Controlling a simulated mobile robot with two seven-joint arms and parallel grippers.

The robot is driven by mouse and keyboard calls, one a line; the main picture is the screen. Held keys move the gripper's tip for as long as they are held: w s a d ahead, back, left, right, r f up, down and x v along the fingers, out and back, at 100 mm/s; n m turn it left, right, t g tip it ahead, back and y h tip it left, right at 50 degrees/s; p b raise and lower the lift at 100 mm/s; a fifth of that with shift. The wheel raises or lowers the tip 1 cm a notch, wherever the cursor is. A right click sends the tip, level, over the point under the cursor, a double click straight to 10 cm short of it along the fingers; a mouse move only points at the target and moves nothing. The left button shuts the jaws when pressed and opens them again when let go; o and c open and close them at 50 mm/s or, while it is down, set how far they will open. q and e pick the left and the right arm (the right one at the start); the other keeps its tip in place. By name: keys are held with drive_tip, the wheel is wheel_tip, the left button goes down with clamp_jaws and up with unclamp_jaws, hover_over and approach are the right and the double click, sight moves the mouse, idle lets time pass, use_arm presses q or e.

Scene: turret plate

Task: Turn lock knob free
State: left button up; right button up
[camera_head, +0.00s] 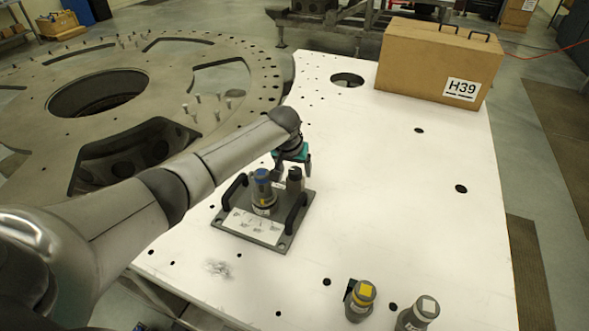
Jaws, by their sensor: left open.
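A grey plate (283,243) with two black handles lies on the white table. A blue-topped cylinder (263,193) stands upright on it. A smaller dark grey knob-like post (295,182) stands on the plate to the right of the cylinder; I cannot tell for certain that it is the lock knob. My left gripper (291,167), dark with teal parts, is open, pointing down at the top of this post. I cannot tell whether its fingers touch the post. My left arm hides part of the area behind the plate. My right gripper is not in view.
A brown case (437,62) marked H39 stands at the table's back right. A yellow-topped cylinder (359,301) and a white-topped cylinder (417,315) stand at the front. A large round metal turret plate (215,55) lies at the left. The white table (400,190) is clear on the right.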

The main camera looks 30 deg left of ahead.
use_arm(q)
drive_tip(key=shift+c, duration=0.4)
clamp_jaws()
idle(0.4)
